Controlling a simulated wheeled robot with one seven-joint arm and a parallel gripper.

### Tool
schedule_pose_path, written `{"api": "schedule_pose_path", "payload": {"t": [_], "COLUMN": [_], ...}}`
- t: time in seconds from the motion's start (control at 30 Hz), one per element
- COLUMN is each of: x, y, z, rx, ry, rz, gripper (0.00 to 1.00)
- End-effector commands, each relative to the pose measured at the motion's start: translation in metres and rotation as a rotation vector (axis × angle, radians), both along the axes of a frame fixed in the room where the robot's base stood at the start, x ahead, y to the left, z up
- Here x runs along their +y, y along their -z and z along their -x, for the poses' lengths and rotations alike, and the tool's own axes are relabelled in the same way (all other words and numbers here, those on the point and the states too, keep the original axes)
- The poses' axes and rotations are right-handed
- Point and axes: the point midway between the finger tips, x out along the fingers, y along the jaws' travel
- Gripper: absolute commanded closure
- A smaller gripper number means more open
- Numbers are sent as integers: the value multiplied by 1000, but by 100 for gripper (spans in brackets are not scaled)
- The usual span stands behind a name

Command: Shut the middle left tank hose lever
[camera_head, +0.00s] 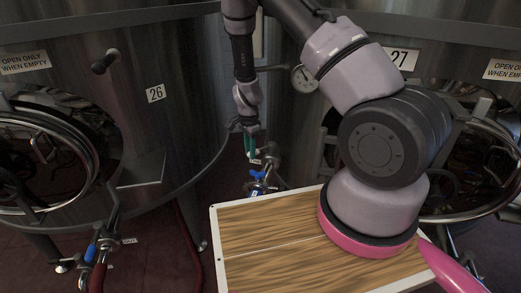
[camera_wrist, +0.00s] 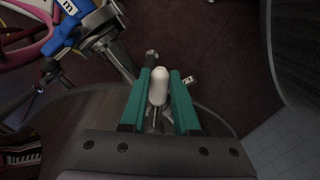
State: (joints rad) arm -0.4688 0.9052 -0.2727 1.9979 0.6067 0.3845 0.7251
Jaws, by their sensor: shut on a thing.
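My gripper (camera_head: 252,143) reaches down in the gap between two steel tanks, with teal fingers. In the wrist view the fingers (camera_wrist: 160,92) are shut on a white, round-ended handle (camera_wrist: 158,86); a metal stem shows below it. I cannot tell for certain that this is the middle left tank hose lever. Just below the gripper in the head view are metal valve fittings with a blue part (camera_head: 258,174). A blue lever marked with a letter (camera_wrist: 68,22) shows at the upper left of the wrist view, apart from the fingers.
Tank 26 (camera_head: 180,110) stands left and tank 27 (camera_head: 404,58) right, partly behind my arm. A wooden board with white rim (camera_head: 262,232) lies in front. Another valve with a blue handle (camera_head: 91,250) and red hose (camera_head: 98,275) is lower left. Dark red floor shows between.

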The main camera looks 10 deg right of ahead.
Motion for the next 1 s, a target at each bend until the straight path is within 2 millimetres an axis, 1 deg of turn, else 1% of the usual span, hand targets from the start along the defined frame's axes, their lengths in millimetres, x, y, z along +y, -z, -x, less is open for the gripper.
{"api": "schedule_pose_path", "payload": {"t": [0.03, 0.1, 0.43, 0.47, 0.5, 0.53, 0.87, 0.97, 1.0], "x": [5, 6, 6, 6, 6, 5, 2, -7, -13], "y": [-1, -1, -1, -1, -1, -1, 0, 0, 0], "z": [-2, -1, -2, -2, -2, -1, 0, -1, -1], "rx": [-3, -3, -3, -3, -3, -3, -1, -1, -1], "ry": [-2, -1, -1, -1, -1, -1, 0, 2, 2], "rz": [-2, -3, -2, -2, -2, -2, -1, -1, -1], "gripper": [100, 100, 100, 59, 44, 40, 40, 40, 40]}}
